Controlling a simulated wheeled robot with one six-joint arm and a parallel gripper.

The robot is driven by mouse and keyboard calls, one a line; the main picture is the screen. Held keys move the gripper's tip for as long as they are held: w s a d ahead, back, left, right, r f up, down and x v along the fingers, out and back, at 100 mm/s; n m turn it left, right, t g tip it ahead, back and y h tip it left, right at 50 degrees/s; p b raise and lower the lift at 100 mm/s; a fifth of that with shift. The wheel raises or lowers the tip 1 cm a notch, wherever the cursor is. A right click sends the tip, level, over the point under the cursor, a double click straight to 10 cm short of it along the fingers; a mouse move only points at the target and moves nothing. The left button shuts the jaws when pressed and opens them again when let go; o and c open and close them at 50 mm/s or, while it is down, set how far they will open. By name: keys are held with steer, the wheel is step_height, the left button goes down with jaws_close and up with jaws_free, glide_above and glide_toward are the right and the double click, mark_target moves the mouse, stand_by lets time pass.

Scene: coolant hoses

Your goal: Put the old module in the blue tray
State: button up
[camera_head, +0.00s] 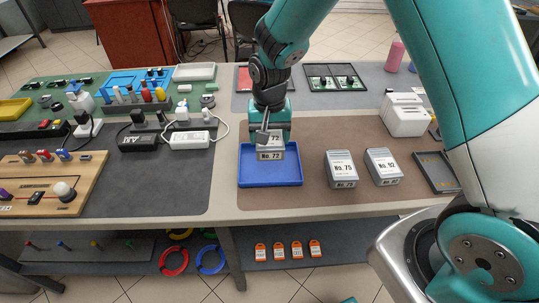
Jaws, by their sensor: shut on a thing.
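A grey module labelled No. 72 (270,154) is at the blue tray (269,178), over its back part. My gripper (268,134) is shut on this module from above, and my wrist hides part of its top. I cannot tell whether the module touches the tray floor. The front part of the tray is bare. Nothing in view marks which module is the old one.
Two more grey modules, No. 75 (341,169) and No. 92 (382,167), stand to the right of the tray on the brown mat (310,200). A dark tray (436,172) lies farther right. White boxes (404,114) stand behind it. Cables and adapters (172,132) lie left.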

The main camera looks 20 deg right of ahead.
mark_target(270, 166)
step_height(270, 166, down, 8)
steer(key=shift+r, duration=0.2)
steer(key=shift+f, duration=0.15)
steer(key=o, duration=1.2)
step_height(270, 166, up, 12)
steer(key=shift+f+b, duration=0.1)
steer(key=shift+b, duration=0.4)
steer(key=s+a+r+n+y, duration=0.1)
steer(key=s+r+n, duration=0.2)
steer(key=s+r, duration=0.2)
steer(key=s+a+r+n+y, duration=0.1)
steer(key=s+r+n, duration=0.3)
steer(key=s, duration=0.7)
steer(key=s+a+r+n+y, duration=0.2)
steer(key=s+r+n, duration=0.2)
steer(key=s+r, duration=0.2)
steer(key=shift+s+a+r, duration=0.15)
steer(key=shift+s+r, duration=0.05)
steer(key=shift+s, duration=0.4)
steer(key=shift+s+a+r, duration=0.1)
steer(key=shift+s+r, duration=0.1)
steer(key=shift+s, duration=0.35)
